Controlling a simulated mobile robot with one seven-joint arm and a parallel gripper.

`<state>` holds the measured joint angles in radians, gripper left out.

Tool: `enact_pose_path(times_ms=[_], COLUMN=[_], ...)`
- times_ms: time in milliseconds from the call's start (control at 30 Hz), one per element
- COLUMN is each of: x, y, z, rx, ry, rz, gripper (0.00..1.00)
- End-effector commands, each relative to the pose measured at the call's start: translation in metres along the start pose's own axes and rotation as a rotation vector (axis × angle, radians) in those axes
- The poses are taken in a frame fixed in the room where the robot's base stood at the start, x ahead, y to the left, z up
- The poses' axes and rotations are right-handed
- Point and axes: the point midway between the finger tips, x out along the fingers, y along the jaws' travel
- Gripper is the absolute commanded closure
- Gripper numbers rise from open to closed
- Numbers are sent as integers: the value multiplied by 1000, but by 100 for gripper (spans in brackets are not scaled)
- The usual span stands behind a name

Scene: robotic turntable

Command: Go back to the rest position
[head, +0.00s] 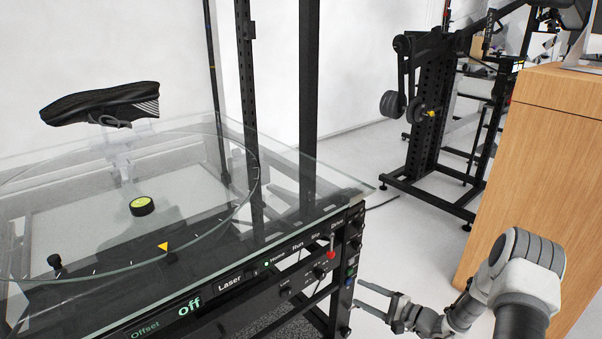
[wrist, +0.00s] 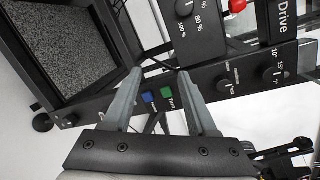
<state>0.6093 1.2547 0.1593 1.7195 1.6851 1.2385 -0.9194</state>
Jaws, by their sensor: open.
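My gripper (head: 373,299) is open and empty in the head view, low at the right of the turntable's control panel, with a gap between it and the panel. In the wrist view my gripper (wrist: 160,90) shows two grey fingers spread apart, with nothing between them but the panel behind. The turntable (head: 150,262) has a glass top and a black front panel. Its panel shows a "Laser" label with "Off" in green, and a lit green dot by "Home". A red-knobbed lever (head: 331,252) sits at the panel's right; its red knob (wrist: 238,5) shows in the wrist view.
A black shoe (head: 103,103) is held upside down above the glass. Blue (wrist: 148,96) and green (wrist: 167,93) buttons sit on the panel behind my fingers. A wooden cabinet (head: 545,140) stands at the right, near my arm. A black rack (head: 430,120) stands behind. Floor shows between.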

Motion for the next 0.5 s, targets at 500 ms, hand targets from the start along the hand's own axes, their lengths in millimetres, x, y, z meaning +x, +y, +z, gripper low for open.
enact_pose_path(times_ms=[500], x=[-10], y=[-92], z=[165], rx=[-311], ry=[-276], rz=[457], gripper=[42])
